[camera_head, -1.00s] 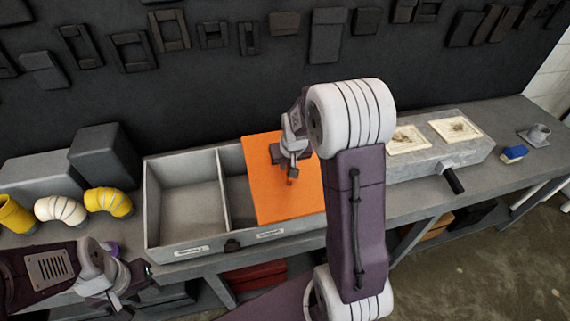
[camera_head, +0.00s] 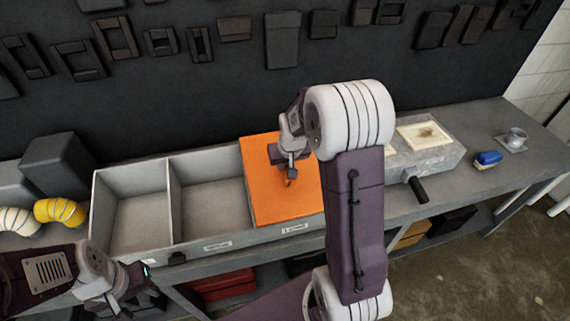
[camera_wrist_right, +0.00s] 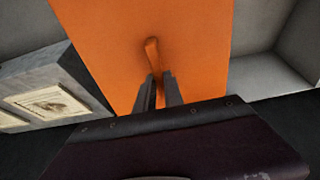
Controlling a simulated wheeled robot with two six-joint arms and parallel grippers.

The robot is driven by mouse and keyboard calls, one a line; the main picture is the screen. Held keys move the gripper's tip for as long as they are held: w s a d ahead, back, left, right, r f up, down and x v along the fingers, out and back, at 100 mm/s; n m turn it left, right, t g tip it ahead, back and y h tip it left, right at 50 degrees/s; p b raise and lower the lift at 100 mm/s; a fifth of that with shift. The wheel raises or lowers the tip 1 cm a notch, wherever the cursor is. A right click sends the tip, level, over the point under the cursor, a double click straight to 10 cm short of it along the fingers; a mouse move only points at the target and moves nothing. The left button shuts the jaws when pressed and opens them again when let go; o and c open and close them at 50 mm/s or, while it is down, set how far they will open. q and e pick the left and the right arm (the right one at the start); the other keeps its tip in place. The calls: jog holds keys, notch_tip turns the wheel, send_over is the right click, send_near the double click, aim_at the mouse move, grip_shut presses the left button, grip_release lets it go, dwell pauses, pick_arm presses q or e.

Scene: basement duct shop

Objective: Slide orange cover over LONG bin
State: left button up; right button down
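The orange cover (camera_head: 255,190) lies flat over the right part of the grey divided bin (camera_head: 98,215); it also shows in the wrist view (camera_wrist_right: 200,40). Two compartments left of it are open and look empty. A front label (camera_head: 295,228) below the cover is too small to read surely. My right gripper (camera_head: 290,172) is over the cover. In the wrist view its fingers (camera_wrist_right: 159,90) are closed around the cover's upright orange handle (camera_wrist_right: 152,52). My right arm hides the cover's right edge. My left gripper (camera_head: 138,279) is low at the left, away from the cover; its fingers are unclear.
A grey box with pale panels (camera_head: 425,134) and a black handle (camera_head: 418,189) stands right of the bin. A blue block (camera_head: 488,158) lies farther right on the bench. Yellow and white elbows (camera_head: 60,211) and dark boxes (camera_head: 57,162) are at the left.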

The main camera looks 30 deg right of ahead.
jog(key=c, duration=1.4)
grip_release()
jog(key=shift+d+r, duration=0.15)
jog(key=shift+c, duration=0.2)
jog(key=shift+s+d, duration=0.15)
jog(key=shift+s, duration=0.05)
jog(key=b+v, duration=0.1)
jog(key=v, duration=0.8)
jog(key=shift+s, duration=0.1)
